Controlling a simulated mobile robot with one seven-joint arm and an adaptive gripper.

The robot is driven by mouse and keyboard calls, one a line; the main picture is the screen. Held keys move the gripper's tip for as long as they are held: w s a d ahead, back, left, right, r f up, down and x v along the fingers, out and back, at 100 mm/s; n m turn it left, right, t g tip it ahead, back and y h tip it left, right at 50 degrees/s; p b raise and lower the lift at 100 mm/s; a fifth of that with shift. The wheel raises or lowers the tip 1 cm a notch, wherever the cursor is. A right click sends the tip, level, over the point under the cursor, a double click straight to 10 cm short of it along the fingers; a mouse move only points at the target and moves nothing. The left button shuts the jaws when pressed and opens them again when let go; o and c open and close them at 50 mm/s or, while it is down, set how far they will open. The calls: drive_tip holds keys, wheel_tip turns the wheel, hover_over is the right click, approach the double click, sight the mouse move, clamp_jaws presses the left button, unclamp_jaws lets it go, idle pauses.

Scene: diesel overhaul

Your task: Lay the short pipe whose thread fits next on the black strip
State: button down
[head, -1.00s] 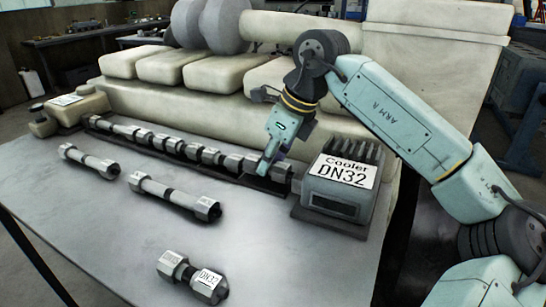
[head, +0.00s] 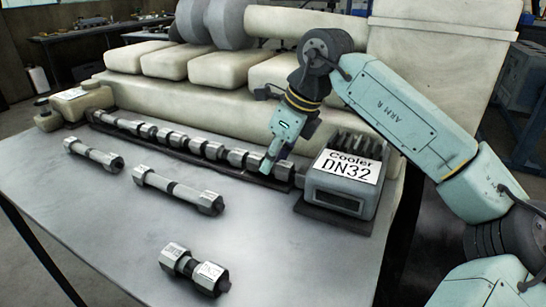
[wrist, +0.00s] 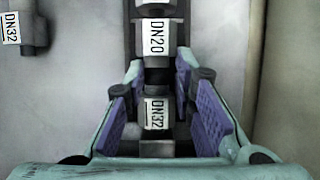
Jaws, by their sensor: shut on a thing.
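My gripper (head: 266,168) is at the right end of the black strip (head: 160,151), close to the cooler. In the wrist view its purple-padded fingers (wrist: 158,80) are shut on the dark middle of a short pipe (wrist: 155,110), between end fittings labelled DN20 and DN32. In the head view the fingers partly hide this pipe. It lies in line with a row of pipes (head: 180,142) along the strip. The cooler (head: 345,180), labelled DN32, stands right of the row's end. I cannot tell whether the held pipe touches the strip.
Three loose pipes lie on the grey table: one at far left (head: 93,155), one in the middle (head: 178,190), and a short one at the front (head: 195,270). A tank-like block (head: 82,98) stands at the row's left end. Cream engine casing (head: 190,115) rises behind the strip.

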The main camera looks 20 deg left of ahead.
drive_tip(key=c, duration=1.3)
unclamp_jaws()
